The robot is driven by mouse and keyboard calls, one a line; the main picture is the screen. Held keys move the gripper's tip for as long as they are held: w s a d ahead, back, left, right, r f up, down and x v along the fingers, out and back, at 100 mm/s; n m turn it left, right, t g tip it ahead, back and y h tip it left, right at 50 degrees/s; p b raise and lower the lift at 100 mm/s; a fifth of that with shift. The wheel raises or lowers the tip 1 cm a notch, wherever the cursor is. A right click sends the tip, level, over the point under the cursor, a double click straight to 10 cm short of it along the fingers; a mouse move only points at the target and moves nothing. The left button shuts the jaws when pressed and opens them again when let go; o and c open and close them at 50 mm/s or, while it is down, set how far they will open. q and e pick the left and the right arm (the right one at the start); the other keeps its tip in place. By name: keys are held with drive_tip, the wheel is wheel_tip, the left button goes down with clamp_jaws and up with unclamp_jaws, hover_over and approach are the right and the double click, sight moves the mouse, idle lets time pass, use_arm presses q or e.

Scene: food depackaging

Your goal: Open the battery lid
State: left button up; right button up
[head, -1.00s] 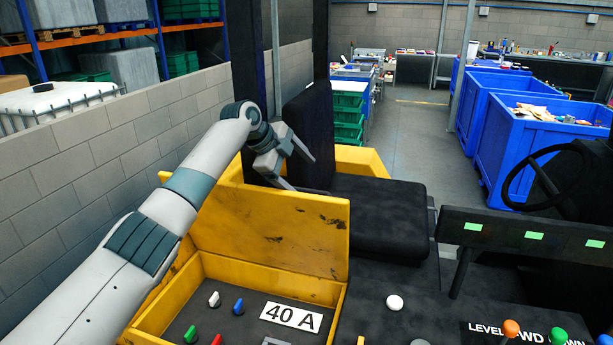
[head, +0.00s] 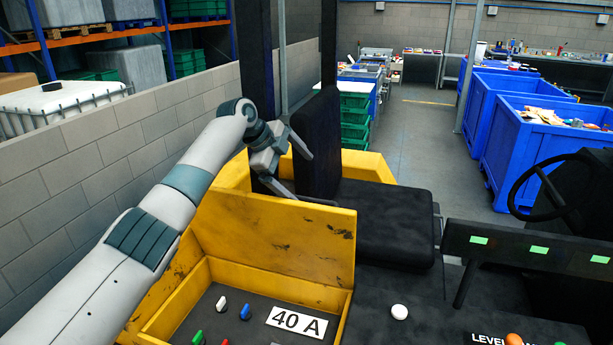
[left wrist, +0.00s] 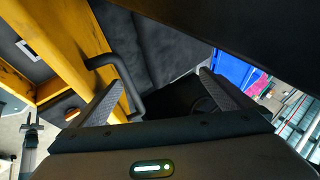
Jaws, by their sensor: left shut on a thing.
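The yellow battery lid (head: 275,240) stands raised, roughly upright, at the back of the yellow battery box (head: 335,322) in the head view. In the left wrist view the lid's yellow edge (left wrist: 72,45) carries a black bent handle (left wrist: 118,64). My left gripper (head: 306,174) is behind the lid, beside the black seat back. Its fingers look well apart in the left wrist view (left wrist: 160,85), with the handle beside the left finger and reaching between them. The exact contact is hard to see. My right gripper is not in view.
A black seat (head: 385,215) and its upright back (head: 317,140) stand close to my gripper. A label reading 40 A (head: 296,322) and coloured plugs (head: 245,312) lie inside the box. A grey block wall (head: 75,190) is on the left. Blue bins (head: 540,150) stand far right.

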use_arm(q)
wheel_tip(320, 180, up, 6)
drive_tip(key=w+a, duration=0.1)
drive_tip(key=shift+w+a+t, duration=0.15)
drive_tip(key=shift+a+t, duration=0.1)
drive_tip(key=shift+t, duration=0.15)
drive_tip(key=shift+s+a+r, duration=0.2)
drive_tip(key=shift+a+r, duration=0.1)
drive_tip(key=shift+a, duration=0.25)
drive_tip(key=c, duration=1.3)
drive_tip(key=shift+s+a+r, duration=0.95)
drive_tip(key=shift+s+a, duration=0.05)
drive_tip(key=shift+a, duration=0.05)
drive_tip(key=shift+c, duration=1.4)
drive_tip(key=r, duration=0.1)
drive_tip(key=w+r, duration=0.1)
drive_tip(key=r, duration=0.1)
drive_tip(key=shift+a+r, duration=0.15)
drive_tip(key=shift+r, duration=0.15)
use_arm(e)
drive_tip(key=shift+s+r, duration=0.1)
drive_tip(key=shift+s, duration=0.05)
use_arm(q)
drive_tip(key=shift+a, duration=0.1)
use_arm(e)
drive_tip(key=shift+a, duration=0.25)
